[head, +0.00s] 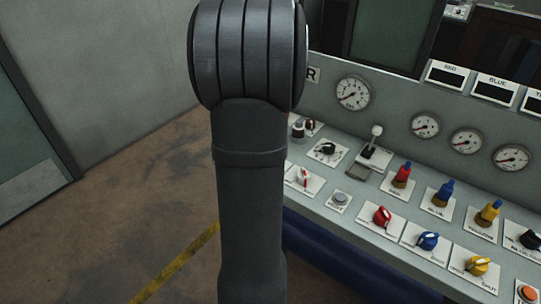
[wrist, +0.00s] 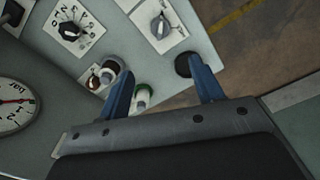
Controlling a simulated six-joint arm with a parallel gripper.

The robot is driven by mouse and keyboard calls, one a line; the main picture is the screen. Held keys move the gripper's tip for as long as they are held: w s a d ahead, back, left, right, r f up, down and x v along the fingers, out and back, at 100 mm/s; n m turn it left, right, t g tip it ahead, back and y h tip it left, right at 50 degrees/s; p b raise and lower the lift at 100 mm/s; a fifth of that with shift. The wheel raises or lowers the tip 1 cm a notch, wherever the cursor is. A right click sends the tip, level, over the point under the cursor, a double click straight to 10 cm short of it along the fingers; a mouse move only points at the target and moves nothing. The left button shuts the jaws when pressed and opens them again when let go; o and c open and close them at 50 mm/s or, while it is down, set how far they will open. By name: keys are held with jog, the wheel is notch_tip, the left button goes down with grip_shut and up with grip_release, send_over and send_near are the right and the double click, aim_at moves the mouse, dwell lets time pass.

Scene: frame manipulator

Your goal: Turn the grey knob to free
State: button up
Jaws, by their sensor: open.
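A grey knob (wrist: 160,26) sits on a white label plate near the console's edge, at the top middle of the wrist view. A pale knob with red on it (head: 304,176) at the console's left end in the head view seems to be the same one. My gripper (wrist: 158,68) is open and empty, its two blue fingers spread wide. In the wrist view the knob appears beyond the fingertips, not between them and apart from them. The knob's label is too small to read. In the head view my arm hides the gripper.
A lever (head: 375,140), coloured knobs and gauges fill the console (head: 350,222) rightward. Open floor (head: 125,190) lies left.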

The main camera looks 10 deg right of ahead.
notch_tip(320, 180, down, 18)
jog(key=n, duration=0.4)
jog(key=shift+r+n, duration=0.15)
jog(key=shift+n, duration=0.15)
jog(key=shift+c, duration=0.4)
jog(key=c, duration=0.9)
